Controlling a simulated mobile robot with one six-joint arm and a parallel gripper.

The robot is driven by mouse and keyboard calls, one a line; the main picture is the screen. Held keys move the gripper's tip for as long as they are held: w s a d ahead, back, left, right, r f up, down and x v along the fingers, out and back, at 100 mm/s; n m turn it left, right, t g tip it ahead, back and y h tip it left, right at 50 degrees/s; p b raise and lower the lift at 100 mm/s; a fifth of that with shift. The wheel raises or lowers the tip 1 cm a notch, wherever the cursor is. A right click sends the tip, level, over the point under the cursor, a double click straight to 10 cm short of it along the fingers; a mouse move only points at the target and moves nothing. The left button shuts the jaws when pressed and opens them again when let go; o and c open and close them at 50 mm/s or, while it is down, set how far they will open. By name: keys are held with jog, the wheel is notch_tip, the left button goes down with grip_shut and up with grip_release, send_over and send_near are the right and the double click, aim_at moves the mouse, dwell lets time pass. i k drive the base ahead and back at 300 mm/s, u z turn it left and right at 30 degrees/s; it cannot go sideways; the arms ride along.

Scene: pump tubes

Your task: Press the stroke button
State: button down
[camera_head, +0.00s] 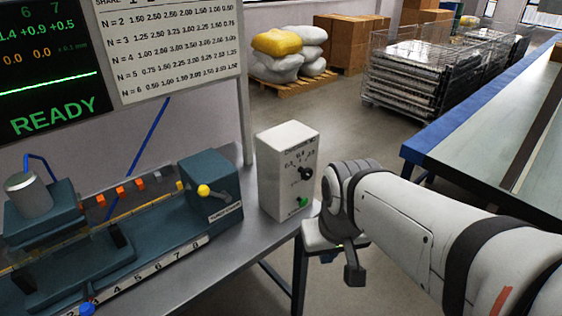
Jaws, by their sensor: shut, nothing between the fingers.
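A white control box (280,165) stands near the right end of the metal bench. Its front face has a black knob (306,173) ringed by small numbers, and below it a green button (303,202). The lettering under the button is too small to read surely. My gripper (353,274) is to the right of the box and lower than the button, beyond the bench edge in this view. It is shut and empty, its dark fingers partly hidden by its own body. It appears apart from the button.
A teal pump rig (212,190) with a yellow knob and a numbered scale fills the bench to the left. A screen (45,70) reads READY, beside a number chart (175,45). A blue-edged conveyor (490,130) runs at right, with wire crates (430,75) behind.

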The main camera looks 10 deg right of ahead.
aim_at(303, 203)
jog(key=z, duration=1.05)
jog(key=k, duration=1.55)
jog(key=u, duration=0.75)
jog(key=i, duration=1.05)
jog(key=u, duration=0.05)
